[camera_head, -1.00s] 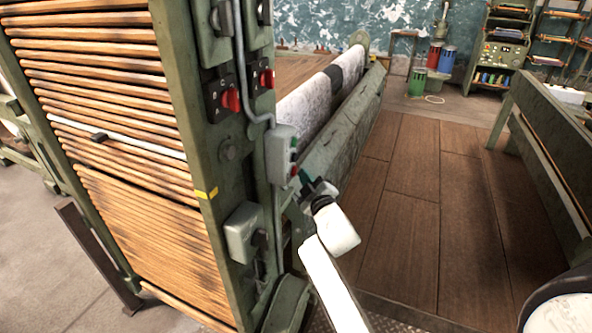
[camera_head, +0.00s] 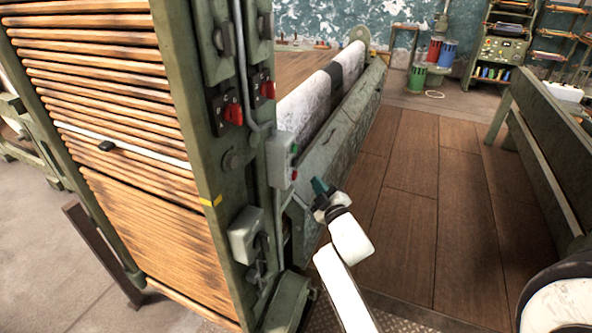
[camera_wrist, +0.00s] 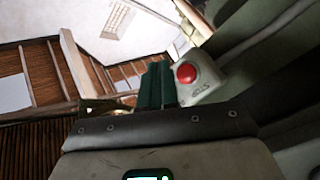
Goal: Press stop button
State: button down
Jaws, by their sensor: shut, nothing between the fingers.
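A grey button box (camera_head: 278,160) is fixed to the green machine post in the head view. It has a green button (camera_head: 294,149) above and a red button (camera_head: 294,175) below. My gripper (camera_head: 319,186), with dark green fingers, is shut and empty. It is just right of and slightly below the red button in the head view, apparently apart from it. In the wrist view the fingers (camera_wrist: 155,85) are left of the red button.
Red-handled switches (camera_head: 233,114) sit higher on the post, and a grey box (camera_head: 246,234) is lower down. The slatted machine side (camera_head: 120,150) fills the left. A green beam (camera_head: 345,110) runs behind my gripper. The wooden floor (camera_head: 410,200) to the right is clear.

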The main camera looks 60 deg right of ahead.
jog(key=shift+s+p, duration=0.9)
jog(key=shift+s, duration=0.15)
jog(key=s+a+f+m+g+y, duration=0.1)
jog(key=a+f+m+g+y, duration=0.15)
jog(key=a+f, duration=0.45)
jog(key=s+a+f+m+g+y, duration=0.15)
jog(key=a+g+y, duration=0.25)
jog(key=a, duration=0.7)
jog(key=s+a+f+n+g+y, duration=0.1)
jog(key=s+a+g+y, duration=0.4)
jog(key=s+a, duration=0.7)
jog(key=a+n+g, duration=0.1)
jog(key=a, duration=0.3)
jog(key=shift+s+a+f+g+y, duration=0.15)
jog(key=shift+s+a+g+y, duration=0.05)
jog(key=shift+s+g+y, duration=0.15)
